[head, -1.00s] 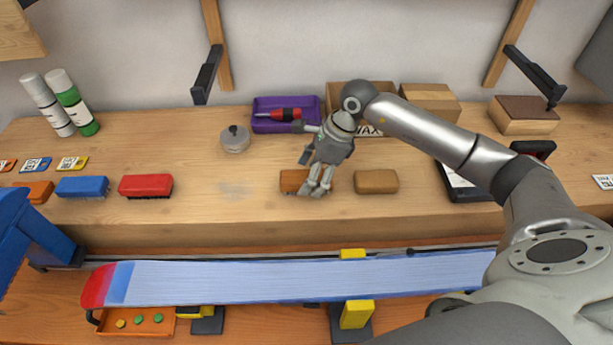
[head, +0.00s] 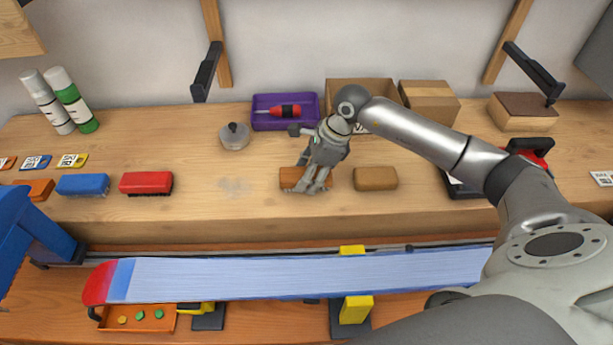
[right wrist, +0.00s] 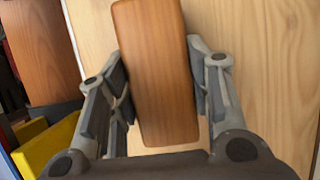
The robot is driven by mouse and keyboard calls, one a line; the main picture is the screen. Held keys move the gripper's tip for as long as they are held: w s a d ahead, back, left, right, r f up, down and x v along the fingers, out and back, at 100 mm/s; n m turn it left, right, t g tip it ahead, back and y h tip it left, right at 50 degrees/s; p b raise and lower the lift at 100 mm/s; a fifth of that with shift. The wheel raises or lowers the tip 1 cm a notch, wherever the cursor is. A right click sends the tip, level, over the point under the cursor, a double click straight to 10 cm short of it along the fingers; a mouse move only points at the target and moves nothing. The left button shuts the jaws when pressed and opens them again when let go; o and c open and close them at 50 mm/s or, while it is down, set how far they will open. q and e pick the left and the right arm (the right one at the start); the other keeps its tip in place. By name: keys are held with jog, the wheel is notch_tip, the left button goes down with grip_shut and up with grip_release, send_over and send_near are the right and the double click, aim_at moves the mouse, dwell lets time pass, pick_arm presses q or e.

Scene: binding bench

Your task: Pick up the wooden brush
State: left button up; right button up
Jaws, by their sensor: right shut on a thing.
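The wooden brush (head: 291,177) is a brown wooden block on the bench shelf, partly hidden by my right gripper in the head view. My right gripper (head: 310,185) is over it, fingers pointing down, shut on it. In the right wrist view the brush (right wrist: 155,70) lies lengthwise between the two fingers (right wrist: 160,95), its smooth wooden top showing. Any bristles are hidden. I cannot tell any gap between the brush and the shelf. My left gripper is not in view.
A tan block (head: 375,179) lies close right of the gripper. A red brush (head: 146,182) and a blue brush (head: 82,185) lie to the left. Behind are a lidded tin (head: 234,139) and a purple tray (head: 262,122). A ski (head: 300,278) lies clamped in front.

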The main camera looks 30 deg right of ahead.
jog(key=shift+r, duration=0.2)
jog(key=shift+r+b, duration=0.65)
jog(key=shift+b, duration=0.05)
jog(key=s+d+r+b, duration=0.4)
jog(key=s+r+b, duration=0.2)
jog(key=s+r, duration=0.5)
jog(key=shift+s+r, duration=0.15)
jog(key=shift+s, duration=1.05)
